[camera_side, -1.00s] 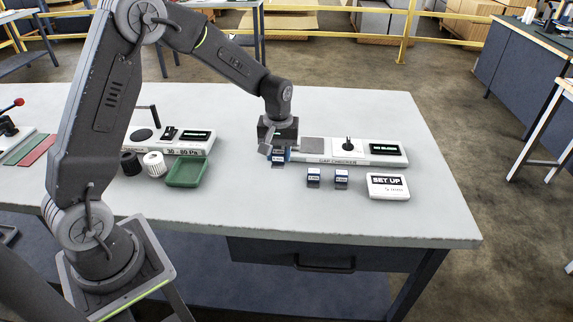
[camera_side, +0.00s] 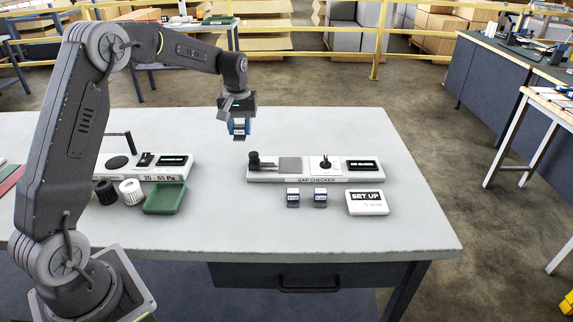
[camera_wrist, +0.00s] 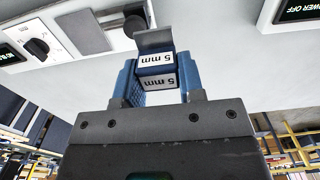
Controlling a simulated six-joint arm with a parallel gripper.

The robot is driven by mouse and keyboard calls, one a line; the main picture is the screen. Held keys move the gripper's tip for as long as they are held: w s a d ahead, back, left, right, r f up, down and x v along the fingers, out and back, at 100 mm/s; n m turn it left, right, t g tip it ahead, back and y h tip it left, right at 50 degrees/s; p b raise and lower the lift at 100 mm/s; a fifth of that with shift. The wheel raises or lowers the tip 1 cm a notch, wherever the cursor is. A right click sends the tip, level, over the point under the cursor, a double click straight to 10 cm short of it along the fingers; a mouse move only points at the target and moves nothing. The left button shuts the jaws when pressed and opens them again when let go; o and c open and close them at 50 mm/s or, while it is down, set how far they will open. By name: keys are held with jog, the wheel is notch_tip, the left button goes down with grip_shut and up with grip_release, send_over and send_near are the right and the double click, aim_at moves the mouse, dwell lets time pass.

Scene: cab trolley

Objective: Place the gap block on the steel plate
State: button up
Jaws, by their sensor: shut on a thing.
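My gripper (camera_side: 238,122) is shut on a blue gap block (camera_side: 239,130) and holds it above the table, behind and left of the gap checker (camera_side: 320,180). In the wrist view the block (camera_wrist: 155,72) sits between the two blue fingers of my gripper (camera_wrist: 157,80), with "5 mm" labels on two faces. The steel plate is the bare grey square (camera_side: 291,164) on the gap checker. It seems to show in the wrist view as a grey square (camera_wrist: 75,28) at upper left. The block is well apart from the plate.
Two more blue blocks (camera_side: 293,198) (camera_side: 320,198) stand in front of the checker. A white SET UP card (camera_side: 367,202) lies to their right, apparently reading 5 mm. A black knob (camera_side: 254,159) stands left of the plate. A green tray (camera_side: 165,198) lies at left.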

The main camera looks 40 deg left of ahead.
jog(key=w+a, duration=0.1)
jog(key=w, duration=0.3)
send_over(290, 162)
notch_tip(290, 162, down, 6)
jog(key=shift+f, duration=2.2)
jog(key=shift+f, duration=0.1)
jog(key=o, duration=1)
jog(key=shift+c, duration=0.2)
